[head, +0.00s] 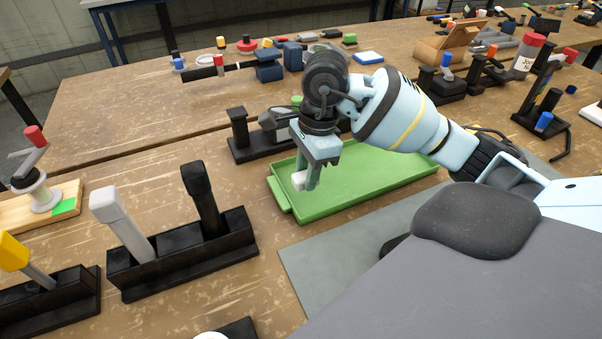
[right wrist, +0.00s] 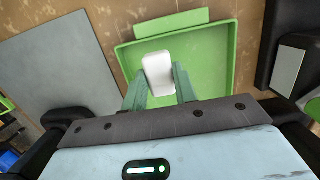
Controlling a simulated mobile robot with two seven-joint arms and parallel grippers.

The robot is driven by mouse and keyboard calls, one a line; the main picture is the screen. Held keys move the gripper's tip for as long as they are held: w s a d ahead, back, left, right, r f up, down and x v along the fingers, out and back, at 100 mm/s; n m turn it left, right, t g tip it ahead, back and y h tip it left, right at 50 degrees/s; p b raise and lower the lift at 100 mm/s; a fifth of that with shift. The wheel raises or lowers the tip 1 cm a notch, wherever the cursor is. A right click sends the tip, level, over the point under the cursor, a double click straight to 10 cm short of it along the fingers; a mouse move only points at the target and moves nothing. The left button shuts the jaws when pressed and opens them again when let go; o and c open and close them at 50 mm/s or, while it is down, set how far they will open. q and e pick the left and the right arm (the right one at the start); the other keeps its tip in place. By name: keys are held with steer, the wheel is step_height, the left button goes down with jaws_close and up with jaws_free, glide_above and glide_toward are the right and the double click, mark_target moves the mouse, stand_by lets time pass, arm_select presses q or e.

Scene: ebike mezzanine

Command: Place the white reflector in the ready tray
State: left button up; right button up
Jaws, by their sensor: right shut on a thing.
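The white reflector (right wrist: 158,73) is a small white rounded block. My right gripper (right wrist: 160,85) is shut on it, with a green finger on each side. In the head view the reflector (head: 299,180) shows at the fingertips of the right gripper (head: 306,178). The green tray (head: 385,183) lies flat on the bench, and the reflector is over its left part, near the handle end. In the right wrist view the tray (right wrist: 215,75) looks empty behind the reflector. The height above the tray floor is hard to tell. My left gripper is not in view.
A black stand (head: 182,258) with a grey and a black upright handle is left of the tray. A black fixture (head: 262,150) stands just behind the tray. A grey mat (head: 325,262) lies in front of it. Bare bench shows between stand and tray.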

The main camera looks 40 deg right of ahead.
mark_target(300, 178)
steer(key=shift+w+f, duration=0.1)
steer(key=shift+w, duration=0.7)
steer(key=shift+w, duration=0.1)
steer(key=shift+w, duration=0.35)
steer(key=shift+f, duration=1.75)
steer(key=shift+f, duration=0.1)
steer(key=shift+f, duration=0.15)
steer(key=o, duration=1)
steer(key=shift+c, duration=0.2)
step_height(300, 178, up, 12)
steer(key=d, duration=0.1)
steer(key=shift+s+d+p, duration=0.25)
steer(key=shift+d+p, duration=0.1)
steer(key=shift+d, duration=0.05)
